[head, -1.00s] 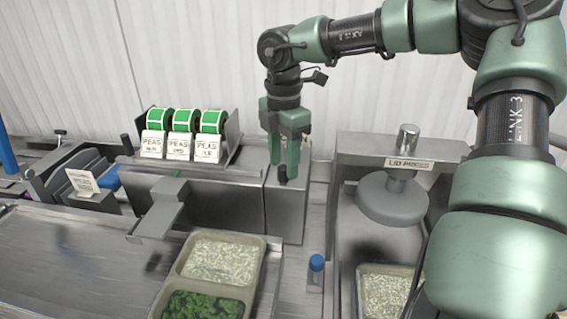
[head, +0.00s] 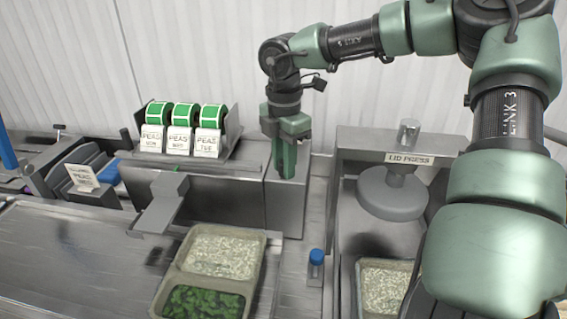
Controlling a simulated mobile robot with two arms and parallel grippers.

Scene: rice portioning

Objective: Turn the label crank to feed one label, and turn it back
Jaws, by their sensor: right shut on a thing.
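My right gripper (head: 284,168) points down at the right end of the grey label dispenser (head: 215,182). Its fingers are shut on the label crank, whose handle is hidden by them. Three green label rolls (head: 184,115) stand in a rack on top of the dispenser, each with a white PEAS card in front. A flat metal chute (head: 160,205) sticks out from the dispenser's front. My left gripper is out of view.
A two-part tray (head: 258,262) with rice and peas lies in front of the dispenser. The lid press (head: 392,195) stands at right, with another rice tray (head: 384,285) near it. The steel surface at left is clear.

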